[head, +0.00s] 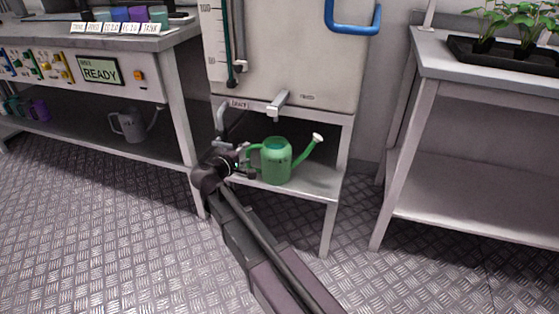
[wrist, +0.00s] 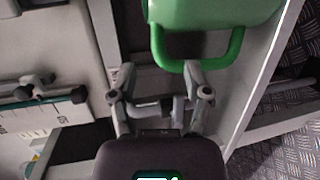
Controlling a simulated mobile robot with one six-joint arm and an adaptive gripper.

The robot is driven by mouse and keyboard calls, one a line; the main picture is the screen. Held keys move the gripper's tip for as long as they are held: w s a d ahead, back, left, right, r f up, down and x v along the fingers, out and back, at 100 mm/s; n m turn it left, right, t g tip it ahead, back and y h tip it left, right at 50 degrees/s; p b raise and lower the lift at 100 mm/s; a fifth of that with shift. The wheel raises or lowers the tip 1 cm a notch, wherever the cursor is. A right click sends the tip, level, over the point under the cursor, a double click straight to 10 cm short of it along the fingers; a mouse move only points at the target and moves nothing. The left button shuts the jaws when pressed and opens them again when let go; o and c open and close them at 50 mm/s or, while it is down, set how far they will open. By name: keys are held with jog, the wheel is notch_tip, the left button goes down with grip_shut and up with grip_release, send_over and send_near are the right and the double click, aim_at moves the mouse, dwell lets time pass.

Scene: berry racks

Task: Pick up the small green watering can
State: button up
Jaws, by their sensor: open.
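The small green watering can (head: 277,162) stands upright on the low shelf under the large pale tank. Its spout with a white rose points right, and its handle (head: 254,149) faces left toward my gripper. My gripper (head: 243,156) is open at the handle side. In the wrist view the green can body (wrist: 215,15) is at the top and the handle loop (wrist: 160,50) reaches down to the fingertips of my gripper (wrist: 158,72). The right fingertip overlaps the handle's lower bar. I cannot tell whether they touch. Nothing is held.
A metal tap (head: 278,102) hangs from the tank (head: 285,50) just above the can. The stand's shelf (head: 312,182) is narrow. A plant rack (head: 470,200) stands right. The floor between is clear.

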aim_at(255, 147)
jog(key=shift+b+x, duration=0.45)
jog(key=shift+x, duration=2.2)
jog(key=shift+d+r, duration=0.1)
jog(key=shift+r, duration=0.05)
grip_shut()
